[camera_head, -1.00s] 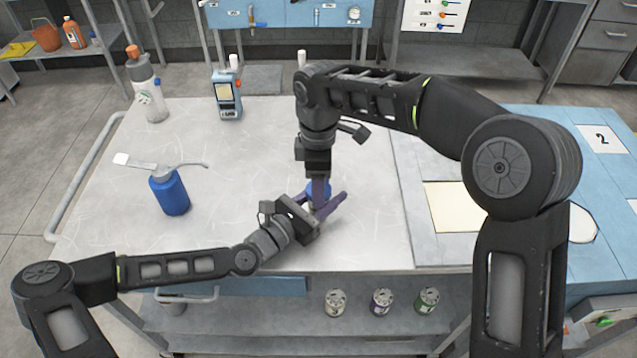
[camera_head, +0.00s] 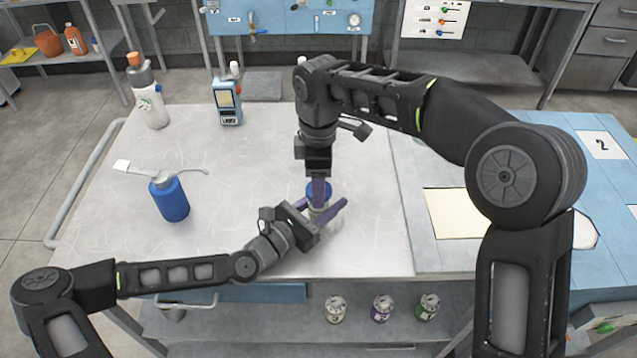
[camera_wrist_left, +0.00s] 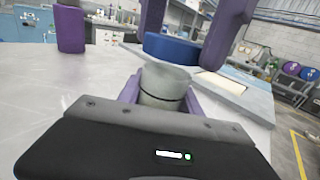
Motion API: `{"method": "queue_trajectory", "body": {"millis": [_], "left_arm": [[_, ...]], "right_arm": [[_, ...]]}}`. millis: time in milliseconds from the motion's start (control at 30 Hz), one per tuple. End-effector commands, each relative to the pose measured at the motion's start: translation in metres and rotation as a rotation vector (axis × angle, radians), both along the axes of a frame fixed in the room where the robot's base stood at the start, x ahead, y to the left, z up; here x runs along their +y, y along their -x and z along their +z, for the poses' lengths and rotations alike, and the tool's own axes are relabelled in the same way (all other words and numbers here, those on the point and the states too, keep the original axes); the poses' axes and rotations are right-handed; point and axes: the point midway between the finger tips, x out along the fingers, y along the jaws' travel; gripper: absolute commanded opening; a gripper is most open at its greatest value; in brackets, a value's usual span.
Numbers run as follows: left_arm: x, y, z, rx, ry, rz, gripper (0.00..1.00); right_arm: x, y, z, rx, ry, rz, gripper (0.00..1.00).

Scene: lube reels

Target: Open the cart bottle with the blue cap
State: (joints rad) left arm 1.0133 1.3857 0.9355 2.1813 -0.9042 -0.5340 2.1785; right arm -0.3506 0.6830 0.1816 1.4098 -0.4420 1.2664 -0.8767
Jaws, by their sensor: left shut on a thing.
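The cart bottle is a small pale bottle (camera_wrist_left: 163,88) with a flared top, standing near the cart's front edge. Its blue cap (camera_head: 327,190) is at the top, and shows in the left wrist view (camera_wrist_left: 172,48) too. My left gripper (camera_head: 326,212) is shut around the pale body from the front left. My right gripper (camera_head: 318,190) points down from above. Its purple fingers are at the cap, one behind it and one at its right side in the left wrist view. Whether they press on the cap is unclear. The head view shows little of the bottle behind the fingers.
A blue pump bottle (camera_head: 171,200) stands on the cart top (camera_head: 240,160) at left. A white bottle with an orange cap (camera_head: 150,95) and a blue meter (camera_head: 227,102) stand at the back. Several cans (camera_head: 381,308) sit on the lower shelf. The cart top between them is clear.

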Motion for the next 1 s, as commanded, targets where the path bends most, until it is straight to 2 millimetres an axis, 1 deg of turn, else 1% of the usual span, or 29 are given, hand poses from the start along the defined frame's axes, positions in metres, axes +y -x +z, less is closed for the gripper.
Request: {"method": "queue_trajectory", "body": {"millis": [200,300,567,600,900,1000], "left_arm": [[0.0,0.0,0.0,0.0,0.0,0.0,0.0],[0.0,0.0,0.0,0.0,0.0,0.0,0.0],[0.0,0.0,0.0,0.0,0.0,0.0,0.0],[0.0,0.0,0.0,0.0,0.0,0.0,0.43],[0.0,0.0,0.0,0.0,0.0,0.0,0.67],[0.0,0.0,0.0,0.0,0.0,0.0,0.67]], "right_arm": [[0.001,-0.001,0.025,-0.003,-0.003,0.001,0.09],[0.001,-0.001,0.035,-0.002,-0.002,0.0,0.09],[0.0,0.0,0.038,0.0,-0.001,0.0,0.09],[0.0,0.0,0.038,0.0,-0.001,0.0,0.09],[0.0,0.0,0.038,-0.001,-0.001,0.0,0.09],[0.0,0.0,0.038,-0.001,-0.001,0.0,0.09]]}}
